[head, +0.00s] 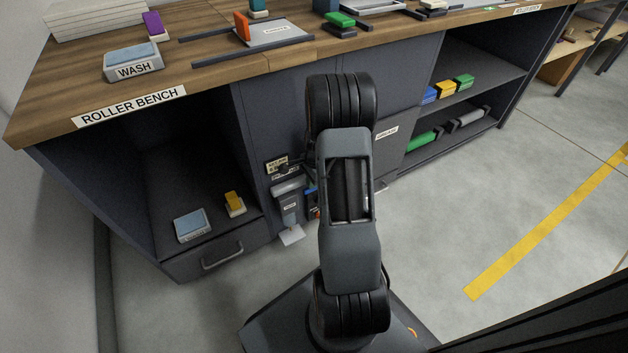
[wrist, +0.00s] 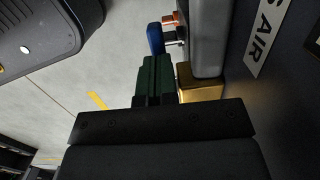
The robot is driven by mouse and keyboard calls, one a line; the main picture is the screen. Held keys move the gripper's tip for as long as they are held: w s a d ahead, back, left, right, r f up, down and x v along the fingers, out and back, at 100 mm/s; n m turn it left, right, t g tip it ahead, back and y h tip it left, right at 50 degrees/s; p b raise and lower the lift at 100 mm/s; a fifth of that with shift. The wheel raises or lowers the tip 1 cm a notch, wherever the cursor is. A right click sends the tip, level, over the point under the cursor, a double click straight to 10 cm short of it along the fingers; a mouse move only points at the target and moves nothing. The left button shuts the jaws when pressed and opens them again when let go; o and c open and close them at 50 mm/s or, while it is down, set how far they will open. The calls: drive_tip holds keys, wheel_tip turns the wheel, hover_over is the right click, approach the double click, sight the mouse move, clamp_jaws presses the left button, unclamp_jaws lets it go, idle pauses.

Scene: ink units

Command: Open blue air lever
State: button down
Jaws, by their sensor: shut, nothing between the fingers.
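The blue air lever (wrist: 155,39) is in the wrist view, just beyond the tips of my gripper (wrist: 157,62). It sits beside a grey body (wrist: 208,40) with a brass block (wrist: 200,85) at its near end. My gripper is shut and empty, and I cannot tell whether its tips touch the lever. In the head view a small blue part (head: 310,193) shows at the bench front beside my arm. My gripper is hidden behind the arm there.
An orange part (wrist: 170,18) lies just past the blue lever. A panel with an AIR label (wrist: 268,40) stands close on the right. In the head view a grey dispenser-like unit (head: 289,205) is left of my arm, and the floor (head: 440,225) to the right is clear.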

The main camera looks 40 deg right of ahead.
drive_tip(key=shift+s+a+f, duration=0.15)
drive_tip(key=shift+a+f, duration=0.15)
drive_tip(key=shift+f, duration=0.05)
drive_tip(key=shift+r+p, duration=0.45)
drive_tip(key=shift+p, duration=0.25)
drive_tip(key=shift+d+r+p, duration=0.1)
drive_tip(key=shift+r+p, duration=0.2)
drive_tip(key=shift+r, duration=0.1)
wheel_tip(320, 180, up, 13)
drive_tip(key=p, duration=0.7)
drive_tip(key=shift+w+r, duration=0.2)
drive_tip(key=s+a+r+n+p, duration=0.1)
drive_tip(key=a+r+n+p, duration=0.3)
drive_tip(key=r, duration=0.5)
drive_tip(key=s+a+r+n+t+h+p, duration=0.1)
drive_tip(key=a+r+n+p, duration=0.1)
drive_tip(key=a+r+p, duration=0.5)
drive_tip(key=s+a+r+n+p, duration=0.1)
drive_tip(key=r+n+p, duration=0.25)
drive_tip(key=r, duration=0.75)
drive_tip(key=s+a+r+n+t+p, duration=0.1)
drive_tip(key=s+a+r+n+p, duration=0.3)
drive_tip(key=r, duration=0.4)
drive_tip(key=s+a+r+n+t+p, duration=0.1)
drive_tip(key=s+a+r+n+p, duration=0.3)
drive_tip(key=r+p, duration=0.4)
drive_tip(key=shift+s+a+r+n+p, duration=0.15)
drive_tip(key=shift+s+r+n+p, duration=0.25)
drive_tip(key=shift+s+n, duration=0.6)
drive_tip(key=shift+w, duration=0.2)
